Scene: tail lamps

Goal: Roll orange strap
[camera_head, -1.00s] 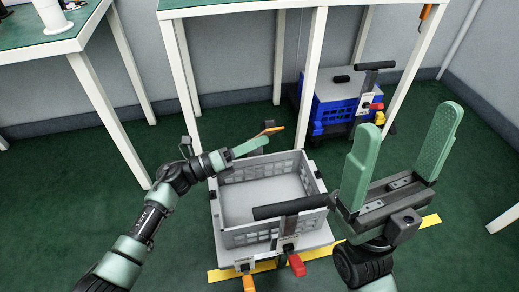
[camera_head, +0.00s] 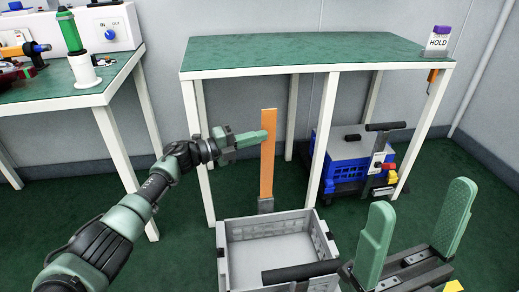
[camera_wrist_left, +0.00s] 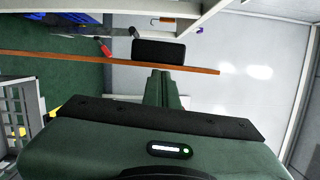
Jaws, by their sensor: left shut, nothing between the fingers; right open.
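An orange strap (camera_head: 267,150) stands as a flat upright strip behind the grey crate, with a grey block (camera_head: 265,205) at its lower end. My left gripper (camera_head: 263,137) is shut and empty, its fingertips at the strap's left edge; contact cannot be told. In the left wrist view the strap (camera_wrist_left: 80,59) runs across just beyond the fingertips (camera_wrist_left: 160,74). My right gripper (camera_head: 418,204) is open and empty at the lower right.
A grey crate (camera_head: 228,268) with a black handle (camera_head: 300,272) stands in front. A green-topped table (camera_head: 320,52) is behind, with a blue crate trolley (camera_head: 348,165) below it. A workbench (camera_head: 100,88) with a green-and-white post is at left. A HOLD sign (camera_head: 438,40) stands at right.

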